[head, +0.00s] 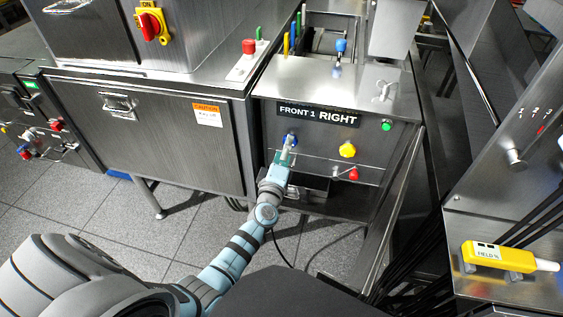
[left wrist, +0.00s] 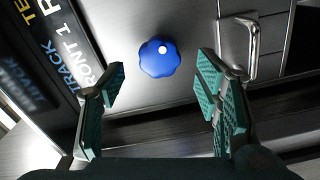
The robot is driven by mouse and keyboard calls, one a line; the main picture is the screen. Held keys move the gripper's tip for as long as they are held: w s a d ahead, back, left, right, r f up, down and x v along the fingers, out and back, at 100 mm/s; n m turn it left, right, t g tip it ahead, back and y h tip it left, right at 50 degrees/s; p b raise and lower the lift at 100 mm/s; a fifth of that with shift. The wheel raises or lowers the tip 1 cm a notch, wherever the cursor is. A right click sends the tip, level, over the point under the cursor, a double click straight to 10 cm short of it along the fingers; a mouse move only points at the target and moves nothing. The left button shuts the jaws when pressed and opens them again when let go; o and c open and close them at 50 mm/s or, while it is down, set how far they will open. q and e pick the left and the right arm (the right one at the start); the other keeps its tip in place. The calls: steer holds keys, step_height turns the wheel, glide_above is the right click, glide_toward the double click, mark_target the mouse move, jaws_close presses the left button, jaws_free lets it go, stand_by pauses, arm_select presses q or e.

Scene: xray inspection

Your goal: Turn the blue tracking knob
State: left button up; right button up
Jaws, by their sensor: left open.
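The blue tracking knob (left wrist: 159,58) is round with a scalloped edge and a white dot near its upper right side. It sits on the steel front panel (head: 325,150) below the "FRONT 1 RIGHT" label. In the head view the blue knob (head: 292,138) is mostly hidden behind my left gripper (head: 287,147). In the left wrist view my left gripper (left wrist: 160,82) is open, its teal pads spread to either side of the knob with nothing between them. The knob lies ahead of the fingertips, apart from them. My right gripper is not in view.
On the same panel are a yellow knob (head: 347,149), a green button (head: 386,126), a red knob (head: 352,174) and a metal handle (left wrist: 252,42). A blue-topped lever (head: 341,46) stands on the top. A yellow handheld device (head: 497,257) lies at right.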

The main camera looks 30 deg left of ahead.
arm_select(q)
steer(key=v, duration=0.9)
steer(key=s+d+f+m+g+h+p, duration=0.1)
steer(key=s+d+f+m+g+h, duration=0.2)
steer(key=f, duration=0.4)
steer(key=s+f+m+g+p, duration=0.1)
steer(key=s+f+m+g, duration=0.1)
steer(key=s+f+m, duration=0.4)
steer(key=s+d+f+m+g+h+p, duration=0.1)
steer(key=d+f+m+g+h, duration=0.15)
steer(key=f, duration=0.65)
steer(key=s+a+f+m+g+p, duration=0.15)
steer(key=s+f, duration=0.25)
steer(key=s, duration=0.4)
steer(key=s+a+f+m+g+p, duration=0.1)
steer(key=s+f+m+g, duration=0.2)
steer(key=s+f, duration=0.3)
steer(key=s+a+m+g+y+p, duration=0.1)
steer(key=s+a+m+g+p, duration=0.1)
steer(key=s, duration=1.6)
steer(key=shift+s+a+r+g+y+p, duration=0.3)
steer(key=shift+a+g+p, duration=0.4)
steer(key=shift+a+g, duration=0.35)
